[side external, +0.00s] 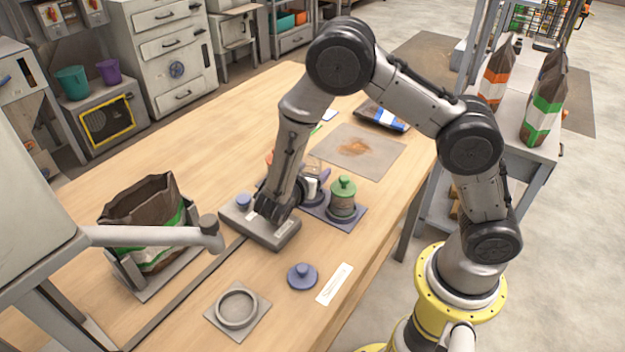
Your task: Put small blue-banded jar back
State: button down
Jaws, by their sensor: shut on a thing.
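My gripper (270,212) points down low over a grey flat device (262,233) on the bench. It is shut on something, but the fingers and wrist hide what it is. A small blue round piece (243,201) shows on the device, just left of the fingers; I cannot tell whether it is a jar part. Behind my wrist, a partly hidden pale and blue-purple object (312,187) stands on a blue-grey tray (347,223). No jar with a clear blue band can be made out. A blue knobbed lid (302,277) lies on the bench in front.
A green-lidded jar (343,197) stands on the tray, close to my wrist. A grey ring on a square plate (238,309) and a white label strip (335,284) lie in front. An open brown bag (147,220) stands left, near a grey pipe (150,236).

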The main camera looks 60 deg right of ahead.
jog(key=shift+f, duration=1.35)
jog(key=shift+f, duration=0.1)
jog(key=shift+c, duration=0.2)
grip_release()
jog(key=shift+f, duration=0.1)
jog(key=v, duration=0.7)
jog(key=shift+a+r, duration=0.15)
jog(key=shift+r, duration=0.35)
